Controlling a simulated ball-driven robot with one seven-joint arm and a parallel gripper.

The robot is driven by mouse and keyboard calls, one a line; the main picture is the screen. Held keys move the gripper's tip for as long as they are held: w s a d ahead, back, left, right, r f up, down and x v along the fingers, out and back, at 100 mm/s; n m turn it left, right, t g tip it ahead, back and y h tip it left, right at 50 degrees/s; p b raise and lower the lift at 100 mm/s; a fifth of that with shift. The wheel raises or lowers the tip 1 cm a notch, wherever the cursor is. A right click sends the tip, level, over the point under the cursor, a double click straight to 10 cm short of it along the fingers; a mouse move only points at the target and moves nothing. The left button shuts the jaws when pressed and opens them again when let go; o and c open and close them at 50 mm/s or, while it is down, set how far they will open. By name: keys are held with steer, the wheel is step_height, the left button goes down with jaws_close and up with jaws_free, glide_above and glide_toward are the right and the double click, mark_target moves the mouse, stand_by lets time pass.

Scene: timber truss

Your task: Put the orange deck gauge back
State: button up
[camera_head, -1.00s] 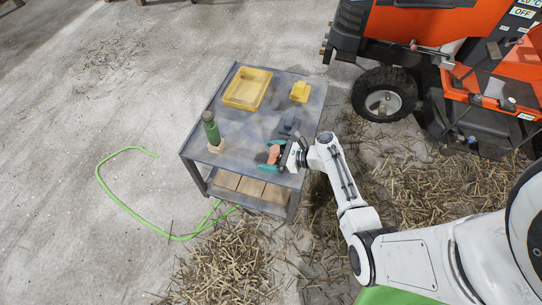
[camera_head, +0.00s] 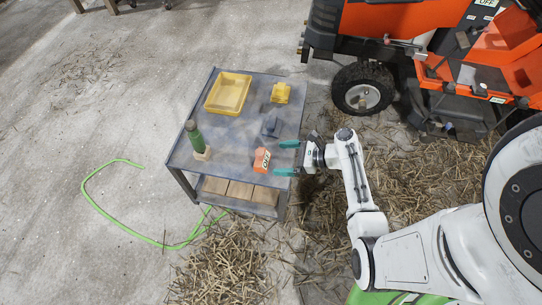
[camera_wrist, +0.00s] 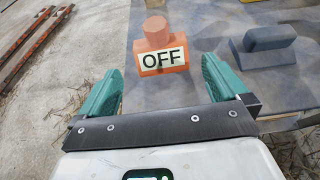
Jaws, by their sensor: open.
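The orange gauge (camera_head: 262,160) stands on the grey table near its front right corner. In the wrist view, the orange gauge (camera_wrist: 157,38) shows a block with a white OFF label and a round knob on top. It stands just beyond my fingertips. My gripper (camera_head: 287,157) is open, with teal fingers, to the right of the gauge and pointing at it. In the wrist view, my gripper (camera_wrist: 162,75) has its fingers spread wide on either side of the gauge's line, with nothing between them.
The grey table (camera_head: 232,135) also holds a yellow tray (camera_head: 228,93), a yellow block (camera_head: 281,92), a dark grey block (camera_head: 270,126) and a green bottle-like thing (camera_head: 195,138) on a pale base. An orange mower (camera_head: 400,20) stands at the right. A green hose (camera_head: 100,205) lies on the floor.

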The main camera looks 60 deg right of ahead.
steer(key=shift+s+d+r, duration=0.1)
steer(key=shift+s+r, duration=0.2)
steer(key=shift+s, duration=0.35)
steer(key=s+a+n+g, duration=0.5)
steer(key=a+n+g, duration=0.4)
steer(key=a+n, duration=0.65)
steer(key=s+r+n+g+h, duration=0.2)
steer(key=s+r+n+h, duration=0.2)
steer(key=r+n, duration=0.5)
steer(key=s+n, duration=0.2)
steer(key=n, duration=0.5)
steer(key=shift+s+a+r+g+h, duration=0.25)
steer(key=shift+a+r+g+h, duration=0.05)
steer(key=shift+r+g+h, duration=0.1)
step_height(320, 180, up, 7)
steer(key=p, duration=0.7)
steer(key=shift+r, duration=0.15)
